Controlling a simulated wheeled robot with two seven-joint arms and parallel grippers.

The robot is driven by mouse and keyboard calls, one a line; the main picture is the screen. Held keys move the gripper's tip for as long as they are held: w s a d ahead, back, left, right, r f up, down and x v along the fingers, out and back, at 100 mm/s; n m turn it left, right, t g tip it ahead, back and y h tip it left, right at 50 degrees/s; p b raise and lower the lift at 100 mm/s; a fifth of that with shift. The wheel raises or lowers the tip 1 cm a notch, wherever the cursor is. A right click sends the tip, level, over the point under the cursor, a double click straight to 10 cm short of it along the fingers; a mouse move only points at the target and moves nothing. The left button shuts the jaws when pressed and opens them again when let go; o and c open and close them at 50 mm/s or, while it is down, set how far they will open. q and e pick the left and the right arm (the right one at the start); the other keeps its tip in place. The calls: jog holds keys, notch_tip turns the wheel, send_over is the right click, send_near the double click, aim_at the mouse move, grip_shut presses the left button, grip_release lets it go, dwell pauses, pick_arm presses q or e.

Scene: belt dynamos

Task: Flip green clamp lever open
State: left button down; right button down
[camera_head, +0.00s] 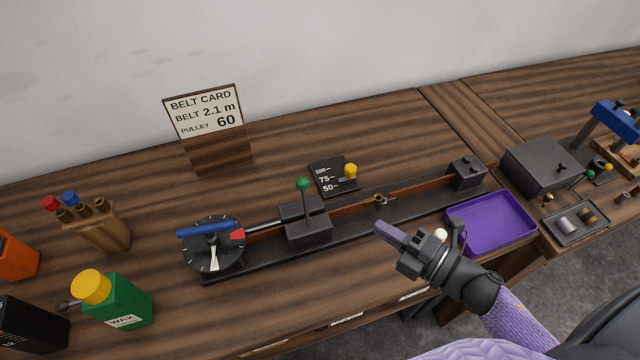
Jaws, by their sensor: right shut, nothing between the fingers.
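The green clamp lever (303,184) is a green ball on a thin stem. It stands roughly upright on a black clamp block (308,222) in the middle of a long black rail device. My right gripper (381,230) is shut and empty. It is to the right of the lever, in front of the rail, apart from both. Its fingers point left and up in the picture. My left gripper is not in view.
A dial with a blue bar (206,229) is at the rail's left end. A yellow-knobbed scale plate (331,178) lies behind the clamp. A purple tray (491,222) is right of my gripper. A green wax bottle (118,301) stands front left; a belt card (203,115) stands behind.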

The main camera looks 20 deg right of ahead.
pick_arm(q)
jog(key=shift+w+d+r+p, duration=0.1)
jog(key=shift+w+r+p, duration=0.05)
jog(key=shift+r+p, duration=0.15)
pick_arm(e)
send_near(305, 203)
jog(key=w+a+r, duration=0.3)
jog(key=w+r, duration=0.1)
jog(key=w, duration=0.3)
jog(key=shift+y, duration=0.3)
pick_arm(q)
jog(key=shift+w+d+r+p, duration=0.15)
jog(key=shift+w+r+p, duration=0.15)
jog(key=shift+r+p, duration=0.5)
pick_arm(e)
jog(key=shift+w+f+g, duration=0.1)
jog(key=shift+w+g, duration=0.4)
jog(key=shift+w, duration=0.5)
